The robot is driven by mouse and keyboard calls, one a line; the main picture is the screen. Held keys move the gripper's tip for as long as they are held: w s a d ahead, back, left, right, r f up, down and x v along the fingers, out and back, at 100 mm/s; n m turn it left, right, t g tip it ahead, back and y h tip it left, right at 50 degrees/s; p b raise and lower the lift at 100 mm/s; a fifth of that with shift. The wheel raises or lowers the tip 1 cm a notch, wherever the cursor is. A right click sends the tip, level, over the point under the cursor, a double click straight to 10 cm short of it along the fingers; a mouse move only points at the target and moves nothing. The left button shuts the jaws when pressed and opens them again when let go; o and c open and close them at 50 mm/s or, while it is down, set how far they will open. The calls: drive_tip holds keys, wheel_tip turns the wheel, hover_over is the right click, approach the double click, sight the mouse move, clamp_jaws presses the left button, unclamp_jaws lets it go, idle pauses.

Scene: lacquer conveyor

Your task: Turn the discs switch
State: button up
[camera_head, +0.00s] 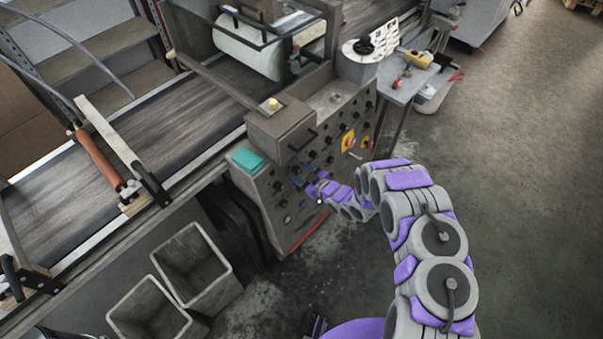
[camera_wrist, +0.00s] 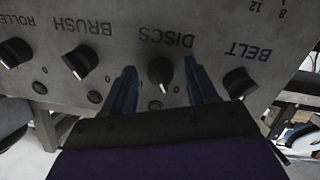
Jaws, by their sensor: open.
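The discs switch is a black rotary knob (camera_wrist: 161,71) under an upside-down "DISCS" label in the wrist view. It sits on a grey control panel (camera_head: 262,187). My gripper (camera_wrist: 158,82) is open, with one blue finger on each side of the discs knob. I cannot tell whether the fingers touch it. In the head view my gripper (camera_head: 313,187) is at the panel's lower front, and the arm hides the knob there.
The brush knob (camera_wrist: 80,62) is left of the fingers and the belt knob (camera_wrist: 239,83) right of them in the wrist view. In the head view, two grey bins (camera_head: 190,262) stand at lower left. A small side table (camera_head: 405,88) stands beyond the panel. The floor at right is clear.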

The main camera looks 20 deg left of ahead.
drive_tip(key=shift+d, duration=0.1)
drive_tip(key=p+v, duration=0.1)
drive_tip(key=v, duration=1.6)
drive_tip(key=shift+d+f, duration=0.1)
